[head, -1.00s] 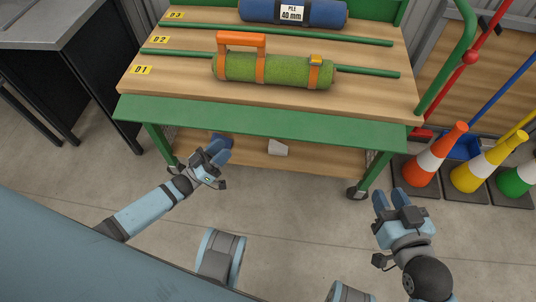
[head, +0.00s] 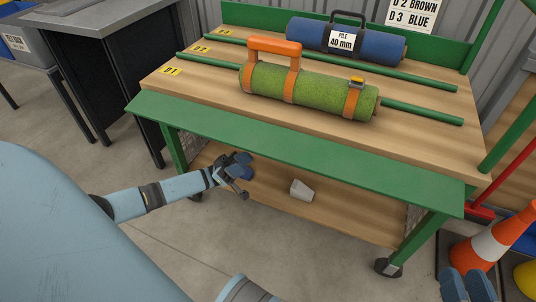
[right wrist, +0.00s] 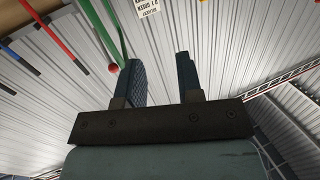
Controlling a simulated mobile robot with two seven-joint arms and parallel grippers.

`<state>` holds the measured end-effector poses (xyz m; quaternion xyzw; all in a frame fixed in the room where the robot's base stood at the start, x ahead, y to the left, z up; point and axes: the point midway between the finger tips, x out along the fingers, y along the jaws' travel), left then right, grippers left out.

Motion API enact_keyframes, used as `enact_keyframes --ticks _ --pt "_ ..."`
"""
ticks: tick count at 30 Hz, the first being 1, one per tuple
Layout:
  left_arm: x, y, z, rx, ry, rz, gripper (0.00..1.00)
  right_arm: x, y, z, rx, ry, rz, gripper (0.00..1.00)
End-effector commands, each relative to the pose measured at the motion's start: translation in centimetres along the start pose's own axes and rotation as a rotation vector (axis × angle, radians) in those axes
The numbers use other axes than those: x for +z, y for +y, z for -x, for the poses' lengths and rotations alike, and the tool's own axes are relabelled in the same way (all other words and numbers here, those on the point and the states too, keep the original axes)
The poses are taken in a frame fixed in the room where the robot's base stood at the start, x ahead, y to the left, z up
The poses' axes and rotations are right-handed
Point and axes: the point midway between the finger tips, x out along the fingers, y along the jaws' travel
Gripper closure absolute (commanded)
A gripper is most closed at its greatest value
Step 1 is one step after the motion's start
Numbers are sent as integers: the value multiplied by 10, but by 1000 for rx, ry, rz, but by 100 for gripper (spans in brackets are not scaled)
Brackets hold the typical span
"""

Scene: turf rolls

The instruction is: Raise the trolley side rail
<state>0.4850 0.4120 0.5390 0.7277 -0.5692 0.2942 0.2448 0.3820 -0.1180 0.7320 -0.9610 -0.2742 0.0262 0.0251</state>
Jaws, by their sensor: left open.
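The green trolley (head: 425,135) has a wooden top. A long green side rail panel (head: 300,158) runs along its near edge and appears folded outward and down; its hinge is not clear. My left gripper (head: 242,167) is in front of the trolley, just below the panel's lower edge in the picture, with its jaws open and empty. I cannot tell whether it touches the panel. My right gripper (head: 467,287) is at the bottom right, partly cut off, clear of the trolley. In the right wrist view its fingers (right wrist: 162,82) stand apart with nothing between them.
A green turf roll (head: 325,92) with orange straps and handle and a blue roll (head: 385,45) lie on top between green bars. A grey block (head: 301,190) sits on the lower shelf. An orange cone (head: 495,238) stands right; a dark bench (head: 110,75) stands left.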

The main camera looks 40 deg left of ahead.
Motion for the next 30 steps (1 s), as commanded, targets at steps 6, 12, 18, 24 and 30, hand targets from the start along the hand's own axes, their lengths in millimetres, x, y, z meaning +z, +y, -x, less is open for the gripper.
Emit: enact_keyframes --ticks 6,12,18,24,30 --pt "1 1 -49 3 3 -1 60 1 2 -1 1 9 18 66" --pt "1 0 -84 2 2 0 60 2 4 -2 3 20 44 66" --pt "1 0 -102 0 1 0 60 1 6 -2 4 28 61 66" --pt "0 0 -106 -2 0 -1 60 -2 6 -3 3 37 66 66" --pt "0 0 -106 -1 1 -1 76 -3 6 -4 3 40 67 66"
